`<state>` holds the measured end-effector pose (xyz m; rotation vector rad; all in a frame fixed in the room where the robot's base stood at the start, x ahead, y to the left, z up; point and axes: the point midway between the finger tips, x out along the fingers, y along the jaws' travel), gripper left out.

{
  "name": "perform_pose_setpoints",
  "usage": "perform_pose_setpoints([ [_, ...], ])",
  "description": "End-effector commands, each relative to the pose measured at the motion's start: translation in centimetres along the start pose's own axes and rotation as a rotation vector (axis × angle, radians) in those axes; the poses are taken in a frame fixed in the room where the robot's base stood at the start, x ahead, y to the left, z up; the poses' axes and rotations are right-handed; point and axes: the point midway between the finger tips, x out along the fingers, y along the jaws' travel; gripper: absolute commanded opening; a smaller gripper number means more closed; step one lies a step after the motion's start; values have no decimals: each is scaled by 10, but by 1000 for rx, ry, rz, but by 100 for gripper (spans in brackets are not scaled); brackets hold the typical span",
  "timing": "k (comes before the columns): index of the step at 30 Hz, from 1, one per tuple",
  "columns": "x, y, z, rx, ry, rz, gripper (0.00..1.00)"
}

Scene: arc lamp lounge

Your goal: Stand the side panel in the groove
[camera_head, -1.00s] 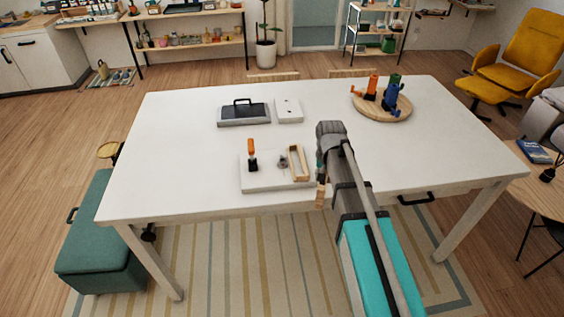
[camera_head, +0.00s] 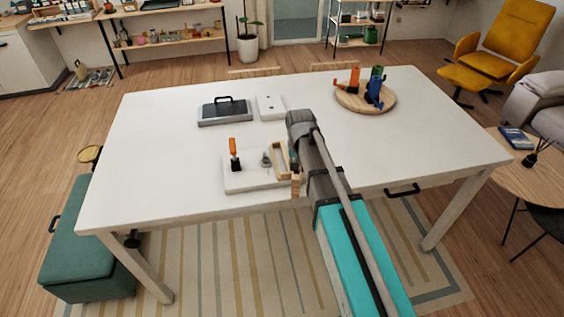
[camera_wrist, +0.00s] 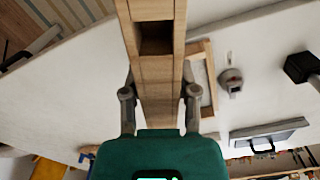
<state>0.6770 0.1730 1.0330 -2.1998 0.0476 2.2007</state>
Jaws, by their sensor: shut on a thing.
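My gripper (camera_wrist: 160,95) is shut on a light wooden piece, the side panel (camera_wrist: 158,75), with one grey finger on each side. The panel has a dark rectangular opening near the top of the wrist view. In the head view the panel (camera_head: 296,187) hangs at the table's front edge, beside the right end of a white base plate (camera_head: 240,183). A wooden frame part (camera_head: 279,160) stands on this plate, just left of my gripper; it also shows in the wrist view (camera_wrist: 211,85). I cannot make out the groove, or whether the panel touches anything.
On the plate are an orange-handled clamp (camera_head: 234,155) and a grey knob (camera_wrist: 231,82). Behind are a dark case with a handle (camera_head: 224,112) and a white box (camera_head: 270,107). The table's left side (camera_head: 150,150) is clear.

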Motion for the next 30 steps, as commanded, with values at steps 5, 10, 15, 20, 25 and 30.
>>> perform_pose_setpoints([
  [5, 0, -1, 0, -2, 0, -1, 0],
  [10, -6, -4, 1, -14, 0, -2, 0],
  [15, -21, -10, 4, -50, 0, -2, 0],
  [20, -44, -21, 7, -111, 0, -1, 0],
  [25, -71, -34, 12, -188, 0, -1, 0],
  [30, -92, -45, 17, -257, 0, -1, 0],
])
